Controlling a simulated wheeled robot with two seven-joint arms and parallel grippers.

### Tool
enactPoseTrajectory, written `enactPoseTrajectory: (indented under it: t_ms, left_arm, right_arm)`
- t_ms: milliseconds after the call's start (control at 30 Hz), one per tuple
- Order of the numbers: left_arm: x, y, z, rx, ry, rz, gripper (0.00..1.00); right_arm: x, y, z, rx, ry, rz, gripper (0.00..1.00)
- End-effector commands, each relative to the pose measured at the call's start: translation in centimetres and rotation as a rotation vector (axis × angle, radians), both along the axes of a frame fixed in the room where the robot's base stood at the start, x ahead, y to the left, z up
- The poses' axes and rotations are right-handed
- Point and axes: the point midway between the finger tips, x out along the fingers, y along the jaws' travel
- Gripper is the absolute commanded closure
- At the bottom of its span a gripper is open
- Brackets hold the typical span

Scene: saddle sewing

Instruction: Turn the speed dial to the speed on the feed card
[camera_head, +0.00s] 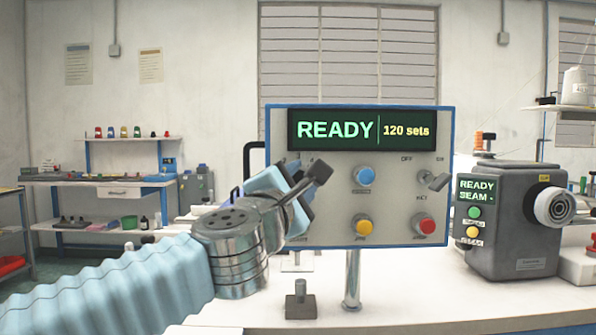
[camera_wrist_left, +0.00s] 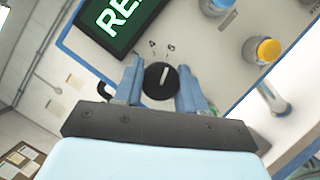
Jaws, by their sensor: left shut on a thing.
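The speed dial (camera_wrist_left: 161,77) is a round black knob with a white pointer line, on the grey face of the control panel (camera_head: 345,205). My left gripper (camera_wrist_left: 158,86) is shut on the dial, one blue finger on each side. In the head view my left gripper (camera_head: 298,196) reaches the panel's left side and hides the dial. The panel's screen (camera_head: 362,130) reads "READY" and "120 sets". I cannot identify a feed card in either view. My right gripper is not in view.
The panel also carries a blue button (camera_head: 364,176), a yellow button (camera_head: 363,227), a red button (camera_head: 424,226) and a grey switch (camera_head: 433,181). A grey machine (camera_head: 513,220) stands to the right on the white table (camera_head: 440,305). A small metal block (camera_head: 300,302) stands in front.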

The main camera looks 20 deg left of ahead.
Motion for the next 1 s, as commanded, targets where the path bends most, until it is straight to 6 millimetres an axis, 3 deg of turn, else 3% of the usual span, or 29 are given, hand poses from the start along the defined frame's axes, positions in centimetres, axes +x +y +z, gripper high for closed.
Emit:
enactPoseTrajectory:
  t_ms: [367, 933, 967, 1000]
  left_arm:
    - [0.02, -0.03, -0.04, 0.165, 0.047, -0.001, 0.91]
    - [0.02, -0.04, -0.08, 0.195, 0.056, 0.0, 0.91]
    - [0.02, -0.04, -0.08, 0.195, 0.056, 0.0, 0.57]
    - [0.03, -0.04, -0.09, 0.195, 0.056, 0.0, 0.51]
  right_arm:
    - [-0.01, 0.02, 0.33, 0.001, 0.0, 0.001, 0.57]
    - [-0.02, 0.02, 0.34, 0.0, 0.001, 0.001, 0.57]
    - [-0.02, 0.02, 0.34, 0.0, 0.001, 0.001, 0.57]
    - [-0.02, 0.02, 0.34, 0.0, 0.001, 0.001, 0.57]
